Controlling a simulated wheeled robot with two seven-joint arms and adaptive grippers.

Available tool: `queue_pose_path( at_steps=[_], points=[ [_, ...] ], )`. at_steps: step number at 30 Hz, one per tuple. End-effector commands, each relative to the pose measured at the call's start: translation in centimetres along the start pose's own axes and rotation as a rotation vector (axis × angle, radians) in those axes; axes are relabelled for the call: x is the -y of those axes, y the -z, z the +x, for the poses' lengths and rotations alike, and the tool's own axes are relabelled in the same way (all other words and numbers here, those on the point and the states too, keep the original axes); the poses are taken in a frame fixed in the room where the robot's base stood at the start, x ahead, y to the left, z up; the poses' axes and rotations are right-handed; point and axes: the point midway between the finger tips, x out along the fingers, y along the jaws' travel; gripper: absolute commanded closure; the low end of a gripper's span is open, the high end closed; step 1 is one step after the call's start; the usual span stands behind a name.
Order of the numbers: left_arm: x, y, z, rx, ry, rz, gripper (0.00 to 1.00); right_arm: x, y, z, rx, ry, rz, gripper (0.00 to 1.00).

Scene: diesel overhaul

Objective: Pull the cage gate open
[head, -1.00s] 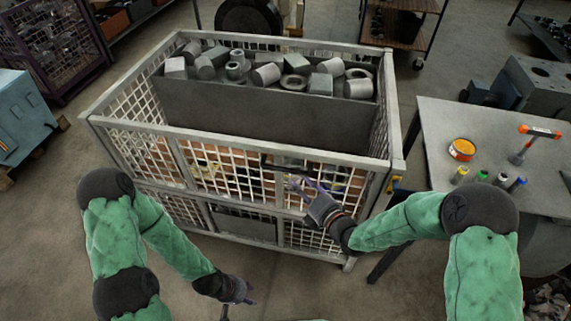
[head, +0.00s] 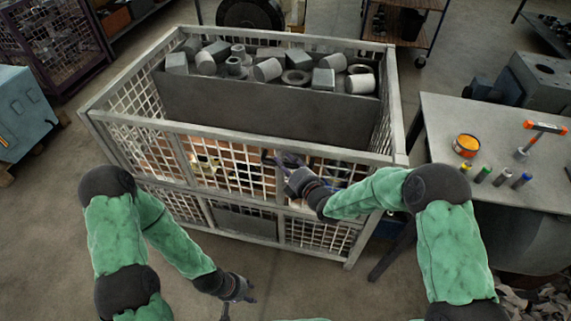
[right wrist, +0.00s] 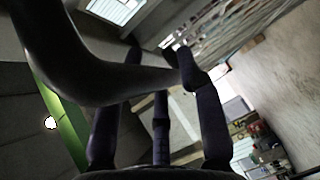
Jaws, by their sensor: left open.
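The wire-mesh cage (head: 120,122) stands in front of me. Its front gate (head: 232,176) is a mesh panel under the top rail and looks flush with the cage front. My right gripper (head: 277,162) is at a dark handle (head: 266,158) on the gate's upper part. In the right wrist view the dark curved handle (right wrist: 110,85) crosses in front of the fingers (right wrist: 160,125). One fingertip overlaps the handle's end; whether the fingers grip it is unclear. My left gripper (head: 240,298) is open and empty, low over the floor before the cage.
A workbench (head: 440,115) at the right holds an orange tin (head: 466,145), a hammer (head: 541,128) and several small bottles. The floor before the cage is clear.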

Motion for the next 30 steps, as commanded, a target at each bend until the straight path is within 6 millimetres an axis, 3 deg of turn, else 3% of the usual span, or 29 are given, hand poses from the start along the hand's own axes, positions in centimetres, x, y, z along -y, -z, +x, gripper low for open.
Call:
queue_pose_path(
  at_steps=[4,8,20,30],
  points=[
    [0.0,0.0,0.0,0.000,0.000,0.000,0.57,0.0,0.0,0.0,0.000,0.000,0.000,0.65],
    [0.0,0.0,0.0,0.000,0.000,0.000,0.57,0.0,0.0,0.0,0.000,0.000,0.000,1.00],
    [0.3,0.0,1.0,0.000,0.000,0.000,0.57,0.8,1.0,-0.9,-0.003,-0.021,-0.024,1.00],
    [1.5,0.2,4.3,0.000,0.000,0.000,0.57,4.0,5.4,-5.4,-0.005,-0.082,-0.088,1.00]
  ],
)
